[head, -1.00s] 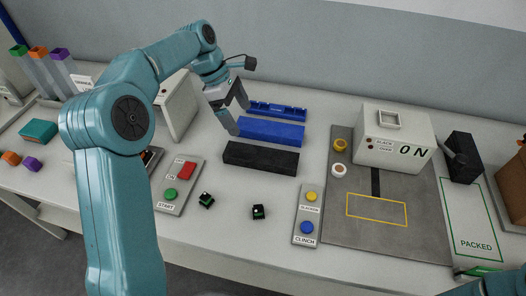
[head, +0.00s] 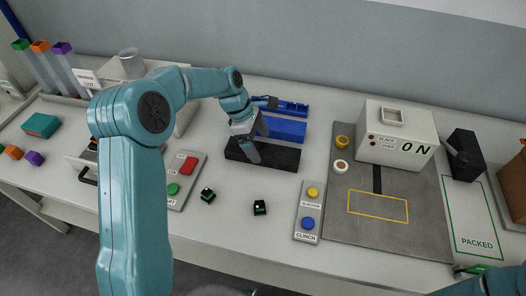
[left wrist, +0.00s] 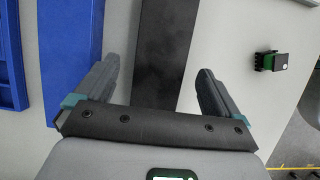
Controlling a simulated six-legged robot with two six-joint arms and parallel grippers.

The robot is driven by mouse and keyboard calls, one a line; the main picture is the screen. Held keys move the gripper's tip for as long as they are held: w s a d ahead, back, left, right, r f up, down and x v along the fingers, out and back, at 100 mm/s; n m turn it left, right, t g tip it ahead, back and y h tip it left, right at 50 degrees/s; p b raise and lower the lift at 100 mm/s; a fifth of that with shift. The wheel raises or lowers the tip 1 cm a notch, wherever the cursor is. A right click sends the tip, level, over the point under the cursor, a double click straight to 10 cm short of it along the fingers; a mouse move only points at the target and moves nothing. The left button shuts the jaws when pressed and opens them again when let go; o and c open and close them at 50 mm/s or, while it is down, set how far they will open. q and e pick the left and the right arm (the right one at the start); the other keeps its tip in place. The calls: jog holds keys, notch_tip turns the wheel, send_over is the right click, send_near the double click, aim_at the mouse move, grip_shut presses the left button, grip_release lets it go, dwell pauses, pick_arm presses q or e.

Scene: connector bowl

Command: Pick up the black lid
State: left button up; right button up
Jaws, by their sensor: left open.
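The black lid (head: 282,158) is a long dark bar lying flat on the table, in front of a blue bar of similar length. My left gripper (head: 257,145) is open over the left part of the lid. In the left wrist view the lid (left wrist: 163,50) runs between the two spread fingers of the gripper (left wrist: 158,68), with a gap on each side. I cannot tell how far the fingertips are above the table. The gripper hides part of the lid in the head view. My right gripper is not in view.
The blue bar (head: 285,130) lies just behind the lid, with a blue tray (head: 290,107) behind it. Two small black-green connectors (head: 260,207) lie in front. A button panel (head: 310,205) stands to the right, and a START panel (head: 190,170) to the left.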

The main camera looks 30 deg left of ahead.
aim_at(263, 150)
pick_arm(q)
jog(key=x, duration=0.4)
jog(key=shift+s+r, duration=0.1)
jog(key=shift+c, duration=0.3)
jog(key=c, duration=1)
jog(key=shift+r, duration=0.1)
